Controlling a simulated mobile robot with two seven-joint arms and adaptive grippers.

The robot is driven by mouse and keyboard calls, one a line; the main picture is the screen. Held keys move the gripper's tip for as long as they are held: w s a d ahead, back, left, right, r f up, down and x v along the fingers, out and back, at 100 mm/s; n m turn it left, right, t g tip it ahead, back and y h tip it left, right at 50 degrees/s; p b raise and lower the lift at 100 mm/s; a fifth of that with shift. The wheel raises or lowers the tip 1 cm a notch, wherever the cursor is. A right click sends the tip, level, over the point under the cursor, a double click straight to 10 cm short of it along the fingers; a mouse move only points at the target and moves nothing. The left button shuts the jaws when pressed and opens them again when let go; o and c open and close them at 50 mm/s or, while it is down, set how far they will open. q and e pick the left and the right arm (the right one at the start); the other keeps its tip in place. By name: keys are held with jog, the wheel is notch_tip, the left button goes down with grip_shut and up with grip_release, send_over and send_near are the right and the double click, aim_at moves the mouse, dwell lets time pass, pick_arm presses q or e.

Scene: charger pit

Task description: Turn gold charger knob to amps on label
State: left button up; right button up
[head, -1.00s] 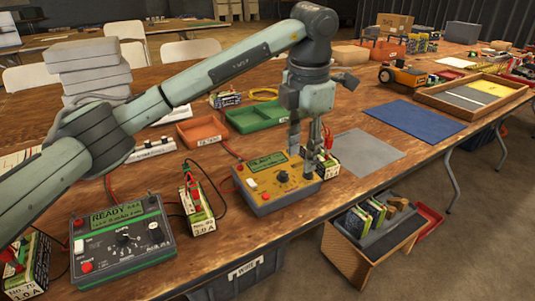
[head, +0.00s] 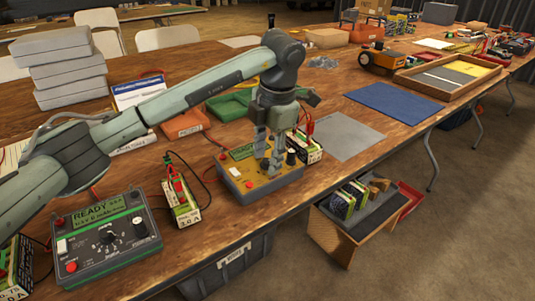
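The gold charger (head: 232,186) sits near the table's front edge, with a green display, red buttons and a small black knob (head: 291,157) at its right. My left gripper (head: 268,162) points down over the middle of its panel, fingertips at the dial area. The fingers hide the dial's knob, so its setting and whether they grip it cannot be told. A labelled battery with red clips (head: 308,148) stands behind the charger's right side. My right gripper is out of view.
A grey charger (head: 110,240) with a lit green display stands at the front left. A grey mat (head: 345,136) and blue mat (head: 400,105) lie flat to the right. A crate (head: 335,235) stands below the table edge.

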pick_arm(q)
grip_shut()
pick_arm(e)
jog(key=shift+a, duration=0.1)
pick_arm(q)
jog(key=shift+m+b, duration=0.3)
jog(key=shift+m, duration=0.1)
jog(key=m+b, duration=0.2)
jog(key=m, duration=0.2)
jog(key=shift+w+m, duration=0.1)
jog(key=shift+m, duration=0.3)
jog(key=m+b, duration=0.1)
jog(key=m, duration=0.2)
jog(key=shift+r, duration=0.1)
jog(key=shift+m, duration=1.6)
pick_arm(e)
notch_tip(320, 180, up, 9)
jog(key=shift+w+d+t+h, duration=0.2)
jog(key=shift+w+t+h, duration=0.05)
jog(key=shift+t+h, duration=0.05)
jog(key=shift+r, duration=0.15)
